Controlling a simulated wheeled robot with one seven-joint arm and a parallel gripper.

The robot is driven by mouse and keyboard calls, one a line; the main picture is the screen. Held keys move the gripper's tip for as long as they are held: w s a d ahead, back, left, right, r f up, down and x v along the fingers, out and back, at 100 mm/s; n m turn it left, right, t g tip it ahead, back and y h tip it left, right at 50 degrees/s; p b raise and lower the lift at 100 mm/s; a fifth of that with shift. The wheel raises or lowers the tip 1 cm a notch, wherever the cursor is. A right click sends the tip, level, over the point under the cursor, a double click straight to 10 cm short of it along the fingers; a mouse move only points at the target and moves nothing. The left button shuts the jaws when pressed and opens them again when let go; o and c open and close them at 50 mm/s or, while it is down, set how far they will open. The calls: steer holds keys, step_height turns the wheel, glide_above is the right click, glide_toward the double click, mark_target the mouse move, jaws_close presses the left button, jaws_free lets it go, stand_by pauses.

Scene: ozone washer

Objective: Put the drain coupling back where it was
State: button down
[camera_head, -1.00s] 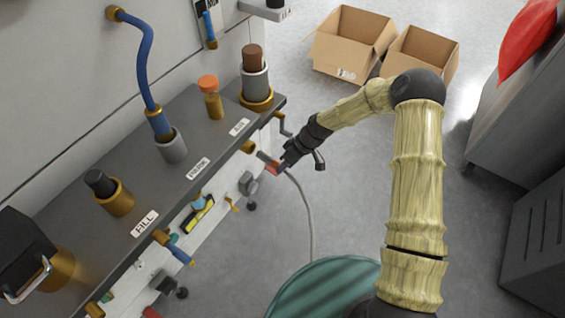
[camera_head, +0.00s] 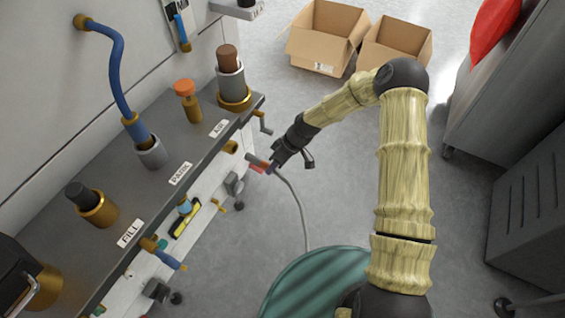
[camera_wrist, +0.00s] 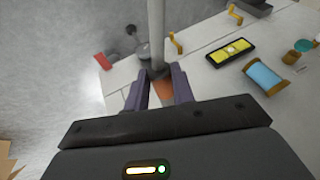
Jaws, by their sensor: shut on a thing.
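My gripper (camera_head: 273,167) is shut at the front of the bench, below its top edge. In the wrist view its two purple fingers (camera_wrist: 160,92) stand either side of the lower end of a grey pipe-like piece (camera_wrist: 156,35), which I take as the drain coupling on its hose. In the head view the grey hose (camera_head: 299,205) hangs from the gripper towards the floor. The coupling itself is mostly hidden by the fingers. A brass port (camera_head: 231,146) on the bench front is a little left of the gripper, apart from it.
The bench top (camera_head: 150,205) carries a blue-hosed fitting (camera_head: 150,152), an orange-capped fitting (camera_head: 187,100) and other fittings. A yellow level (camera_head: 186,220) and brass hooks are on its front. Cardboard boxes (camera_head: 325,45) stand behind. A grey cabinet (camera_head: 525,220) stands right. Floor between is clear.

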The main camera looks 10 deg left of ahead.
steer(key=d+r+m+t, duration=0.3)
steer(key=d+m, duration=0.3)
steer(key=d, duration=0.6)
steer(key=d+r+m+t+h, duration=0.1)
steer(key=d+r+m, duration=0.4)
steer(key=d, duration=0.6)
steer(key=shift+w+d+r+m+t, duration=0.4)
steer(key=shift+m+t, duration=0.1)
steer(key=shift+t, duration=0.4)
steer(key=shift+w, duration=0.15)
